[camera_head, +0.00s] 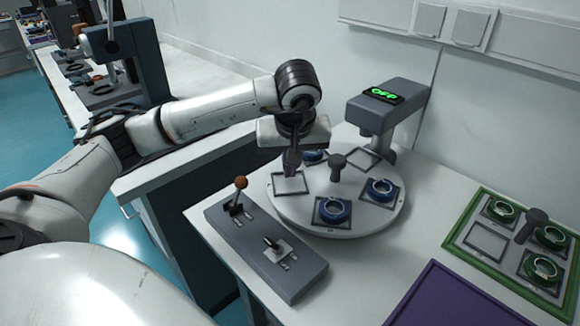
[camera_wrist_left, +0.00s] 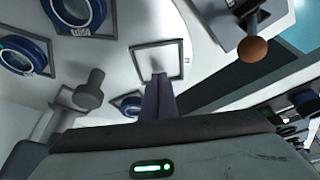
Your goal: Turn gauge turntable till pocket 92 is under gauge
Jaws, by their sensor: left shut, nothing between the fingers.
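The round white turntable (camera_head: 312,222) has square-framed pockets and a grey upright post (camera_head: 337,168) near its middle. Blue rings sit in several pockets, one in the front pocket (camera_head: 332,210) and one in the right pocket (camera_head: 380,189). The left pocket (camera_head: 290,184) is empty. The grey gauge (camera_head: 388,105) stands behind, its green display reading OFF; the pocket frame by its head looks empty. My left gripper (camera_head: 292,172) is shut and empty, pointing down at the left pocket's edge; its fingers show in the wrist view (camera_wrist_left: 158,85). Pocket labels are too small to read. My right gripper is out of view.
A grey control box (camera_head: 290,285) with an orange-knobbed lever (camera_head: 240,184) and a small switch (camera_head: 272,244) stands in front left of the turntable. A green-rimmed tray (camera_head: 462,232) with rings and a purple mat (camera_head: 450,300) lie to the right.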

